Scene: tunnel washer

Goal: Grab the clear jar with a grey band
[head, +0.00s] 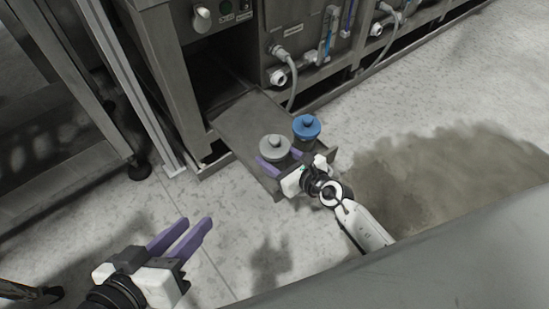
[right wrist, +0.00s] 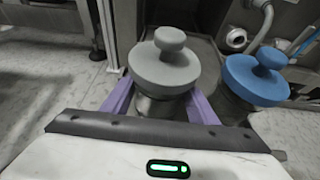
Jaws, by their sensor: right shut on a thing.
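The jar with a grey lid (head: 274,148) stands on a low metal shelf (head: 236,128) in the head view. In the right wrist view the same grey-lidded jar (right wrist: 164,72) is between the purple fingers of my right gripper (right wrist: 160,108), which is shut on its body below the lid. My right gripper also shows in the head view (head: 281,163). A jar with a blue lid (head: 306,127) stands close beside it to the right, and also shows in the right wrist view (right wrist: 256,77). My left gripper (head: 190,238) is open and empty above the floor at lower left.
Machine panels with hoses and valves (head: 300,50) stand behind the shelf. A metal post (head: 130,80) and frame are at the left. A dark wet patch (head: 430,180) lies on the floor at the right. The floor in front of the shelf is otherwise clear.

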